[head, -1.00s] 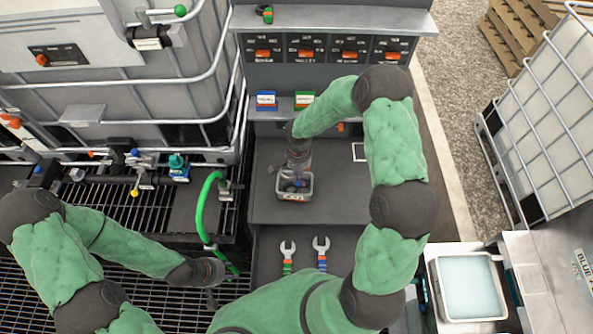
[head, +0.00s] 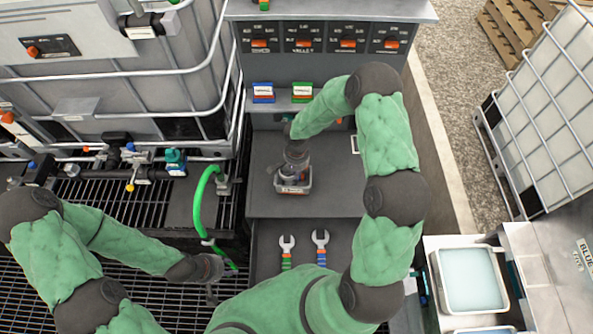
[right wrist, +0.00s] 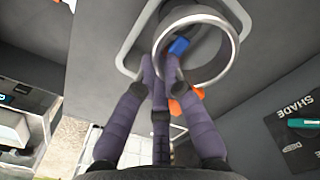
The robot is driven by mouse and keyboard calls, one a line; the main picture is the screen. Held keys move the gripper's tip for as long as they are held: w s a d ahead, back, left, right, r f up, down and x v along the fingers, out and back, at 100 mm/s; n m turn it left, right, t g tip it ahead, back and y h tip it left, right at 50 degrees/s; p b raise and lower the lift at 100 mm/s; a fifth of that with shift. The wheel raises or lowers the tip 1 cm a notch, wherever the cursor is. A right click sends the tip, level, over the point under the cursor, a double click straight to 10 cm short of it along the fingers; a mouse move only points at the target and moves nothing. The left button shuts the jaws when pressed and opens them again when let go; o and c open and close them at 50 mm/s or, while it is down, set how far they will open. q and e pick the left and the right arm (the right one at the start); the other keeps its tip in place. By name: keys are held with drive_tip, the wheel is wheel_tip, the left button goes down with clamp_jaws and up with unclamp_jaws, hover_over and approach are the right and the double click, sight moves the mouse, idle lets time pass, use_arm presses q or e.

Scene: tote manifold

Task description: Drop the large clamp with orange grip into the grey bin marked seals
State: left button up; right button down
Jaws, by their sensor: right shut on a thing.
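The large clamp (right wrist: 235,50) shows in the right wrist view as a wide metal ring with an orange grip (right wrist: 186,103). My right gripper (right wrist: 160,68) is shut on it; its fingers overlap the ring's near left side. In the head view my right gripper (head: 296,165) is directly over a small grey bin (head: 293,189) on the dark bench. The bin's label is too small to read. The bin's pale rim also shows behind the ring in the right wrist view (right wrist: 129,42). A blue item (right wrist: 179,46) shows through the ring. My left gripper (head: 212,270) is low at left, its fingers unclear.
Two wrenches (head: 287,252) (head: 320,248) lie on the lower bench section. A green hose (head: 198,210) stands at left. Blue and green labelled boxes (head: 263,93) (head: 302,92) sit on the back shelf. A tray of pale liquid (head: 468,280) is at right.

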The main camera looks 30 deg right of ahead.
drive_tip(key=c, duration=1.3)
unclamp_jaws()
drive_tip(key=shift+o, duration=0.2)
wheel_tip(320, 180, up, 12)
drive_tip(key=shift+s+f, duration=0.1)
